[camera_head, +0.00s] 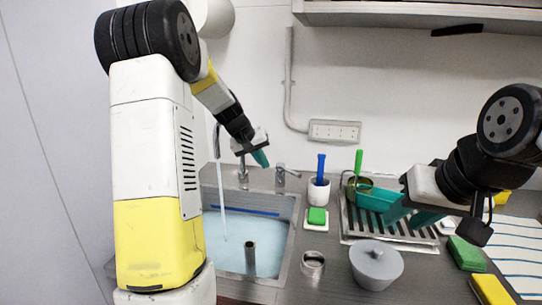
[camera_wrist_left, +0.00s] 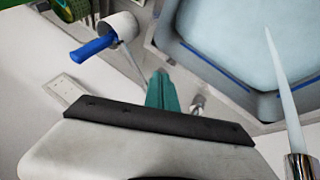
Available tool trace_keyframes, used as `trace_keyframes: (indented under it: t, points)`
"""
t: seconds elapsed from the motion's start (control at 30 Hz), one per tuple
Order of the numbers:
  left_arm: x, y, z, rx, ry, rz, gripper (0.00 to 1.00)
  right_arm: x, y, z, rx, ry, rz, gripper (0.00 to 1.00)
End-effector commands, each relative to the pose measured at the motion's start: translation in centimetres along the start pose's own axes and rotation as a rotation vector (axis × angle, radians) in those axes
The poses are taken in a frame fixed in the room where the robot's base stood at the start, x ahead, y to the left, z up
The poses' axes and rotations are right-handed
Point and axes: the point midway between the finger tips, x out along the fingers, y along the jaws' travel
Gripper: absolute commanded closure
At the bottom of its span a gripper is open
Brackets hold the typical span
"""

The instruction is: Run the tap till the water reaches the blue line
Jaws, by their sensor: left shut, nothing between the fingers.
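The sink (camera_head: 290,240) holds pale blue water (camera_head: 225,240). A blue line (camera_head: 250,212) runs along its back wall, just above the water's edge; it also shows in the left wrist view (camera_wrist_left: 210,63). A stream (camera_head: 221,190) runs from the chrome tap (camera_head: 216,140) into the water; the spout (camera_wrist_left: 301,166) shows in the left wrist view. My left gripper (camera_head: 261,158), its teal fingers shut and empty, is above the tap's base (camera_head: 243,175). In the left wrist view its fingers (camera_wrist_left: 162,92) appear beside a small chrome part (camera_wrist_left: 198,104); contact is unclear. My right gripper (camera_head: 412,216) is open over the drainer.
An upright pipe (camera_head: 251,258) stands in the sink. A white cup with a blue-handled brush (camera_head: 320,170) and a green sponge (camera_head: 317,215) stand right of it.

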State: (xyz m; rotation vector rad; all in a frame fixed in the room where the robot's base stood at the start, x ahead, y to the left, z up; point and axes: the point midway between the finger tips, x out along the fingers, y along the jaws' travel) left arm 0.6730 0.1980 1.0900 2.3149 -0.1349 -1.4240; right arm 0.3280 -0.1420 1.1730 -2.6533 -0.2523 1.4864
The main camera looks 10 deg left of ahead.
Motion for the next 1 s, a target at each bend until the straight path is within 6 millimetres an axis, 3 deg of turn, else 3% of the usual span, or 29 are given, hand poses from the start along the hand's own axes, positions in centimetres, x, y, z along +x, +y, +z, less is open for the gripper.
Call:
trace_keyframes:
  t: [0.2,0.3,0.53,0.9,1.0]
  points:
    - [4.8,0.1,0.1,0.000,-0.004,0.001,1.00,0.0,0.0,0.0,0.000,0.000,0.000,0.64]
    - [5.5,1.8,0.2,0.005,-0.001,0.002,1.00,0.0,0.0,0.0,0.000,0.000,0.000,0.64]
    - [6.5,3.2,0.2,0.002,0.001,0.001,1.00,0.0,0.0,0.0,0.000,0.000,0.000,0.64]
    - [6.6,3.4,0.3,0.000,0.001,0.001,1.00,0.0,0.0,0.0,0.000,0.000,0.000,0.64]
    - [7.1,4.5,0.4,0.003,0.000,0.002,1.00,0.0,0.0,0.0,0.000,0.000,0.000,0.64]
